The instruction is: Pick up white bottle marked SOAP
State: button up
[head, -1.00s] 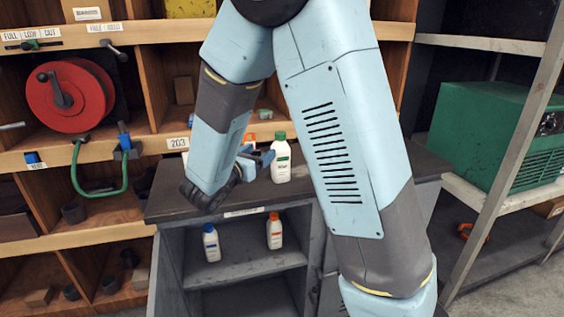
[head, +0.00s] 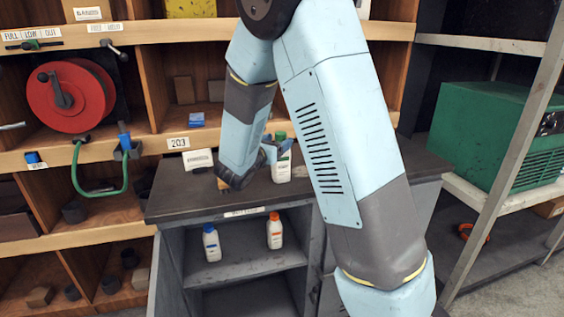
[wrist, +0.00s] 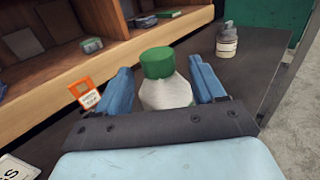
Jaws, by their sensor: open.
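A white bottle with a green cap (head: 281,170) stands upright on the dark cabinet top; its label is not readable. In the wrist view the green-capped bottle (wrist: 166,92) is between the two blue fingers of my gripper (wrist: 160,70), one on each side, with small gaps showing. In the head view my gripper (head: 272,152) is at the bottle's upper part and hides some of it. My gripper is open. Two other white bottles stand on the shelf below, one with a blue cap (head: 211,243) and one with an orange cap (head: 274,231).
A white card (head: 198,160) stands on the cabinet top (head: 172,200) to the left. The wrist view shows a small orange-framed card (wrist: 84,93) left of the fingers and a grey-white container (wrist: 227,42) farther right. Wooden shelving (wrist: 60,60) rises behind.

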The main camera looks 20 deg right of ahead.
jog(key=shift+x, duration=1.45)
jog(key=shift+s+a+f, duration=0.1)
jog(key=shift+f, duration=0.05)
grip_shut()
